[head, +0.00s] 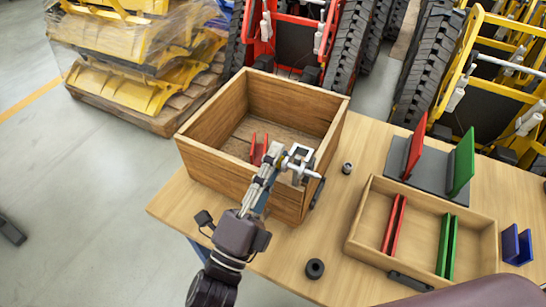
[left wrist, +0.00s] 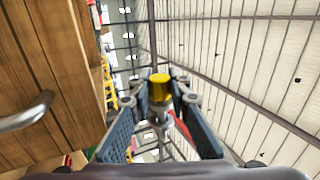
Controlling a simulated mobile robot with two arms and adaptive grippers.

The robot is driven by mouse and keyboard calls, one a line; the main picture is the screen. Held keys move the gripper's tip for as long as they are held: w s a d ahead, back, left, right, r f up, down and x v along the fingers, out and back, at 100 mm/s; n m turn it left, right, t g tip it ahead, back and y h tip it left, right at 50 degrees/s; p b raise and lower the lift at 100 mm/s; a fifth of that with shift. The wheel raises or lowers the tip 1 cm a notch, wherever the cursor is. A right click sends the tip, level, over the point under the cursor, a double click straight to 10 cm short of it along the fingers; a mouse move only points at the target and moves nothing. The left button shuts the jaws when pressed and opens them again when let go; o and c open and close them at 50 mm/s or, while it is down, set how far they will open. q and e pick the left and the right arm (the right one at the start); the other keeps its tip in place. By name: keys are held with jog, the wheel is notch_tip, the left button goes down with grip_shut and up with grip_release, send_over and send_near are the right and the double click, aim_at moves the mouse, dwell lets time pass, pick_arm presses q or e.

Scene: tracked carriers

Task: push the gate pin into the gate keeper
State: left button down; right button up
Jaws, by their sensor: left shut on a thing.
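My left gripper (head: 283,163) is at the near right corner of a wooden crate (head: 225,170), in front of its wall. In the left wrist view its two padded fingers (left wrist: 160,100) are shut on a yellow-ended cylinder (left wrist: 159,86), which looks like the gate pin. The pin points away from the wrist, and wood lies close on its left. In the head view the fingers and a pale metal fitting overlap, so the pin is hidden there. I cannot make out the gate keeper for certain, nor whether the pin touches it. My right gripper is out of view.
A red bracket (head: 258,149) shows in the crate. To the right are a shallow tray (head: 362,222) with red and green dividers, a grey base with red and green plates (head: 461,165), and a blue bracket (head: 516,246). A black ring (head: 315,268) lies on the table (head: 335,287).

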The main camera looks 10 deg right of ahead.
pick_arm(q)
jog(key=shift+s+d, duration=0.15)
jog(key=shift+d, duration=0.05)
jog(key=c, duration=1.7)
grip_release()
jog(key=shift+d, duration=0.1)
jog(key=shift+c, duration=0.2)
jog(key=shift+s+a+f, duration=0.15)
jog(key=shift+s+a, duration=0.05)
jog(key=v, duration=1.1)
jog(key=shift+s, duration=0.2)
jog(key=shift+a+f, duration=0.1)
